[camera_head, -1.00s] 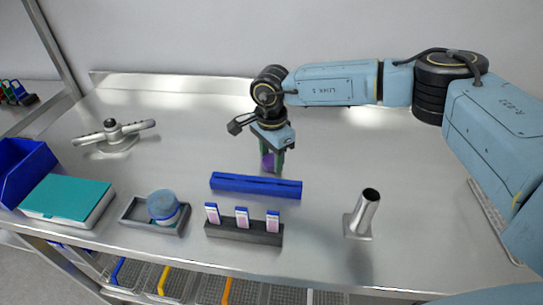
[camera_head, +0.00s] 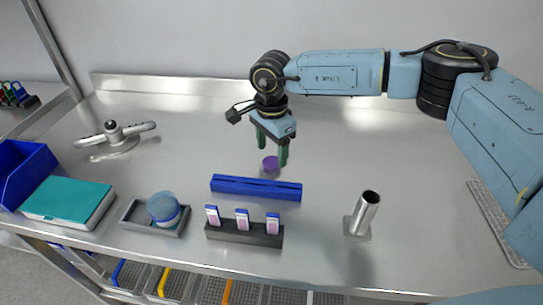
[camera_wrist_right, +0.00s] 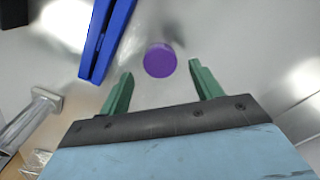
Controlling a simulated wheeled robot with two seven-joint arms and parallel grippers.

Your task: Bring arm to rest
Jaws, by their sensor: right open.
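My right gripper (camera_head: 272,155) is open and empty above the metal table, its green fingers pointing down. A small purple disc (camera_head: 270,162) lies on the table just below the fingertips. In the right wrist view the purple disc (camera_wrist_right: 160,60) shows ahead of the spread fingers (camera_wrist_right: 162,88), apart from both. My right arm (camera_head: 340,72) reaches in from the right across the back of the table. My left gripper is not in view.
A blue slotted bar (camera_head: 256,187) lies in front of the disc. Nearer are a dark rack (camera_head: 244,233) with upright slides, a metal tube stand (camera_head: 363,214), a grey tray (camera_head: 138,221) with a round jar (camera_head: 163,208), and a teal-topped box (camera_head: 68,198). The table's back right is clear.

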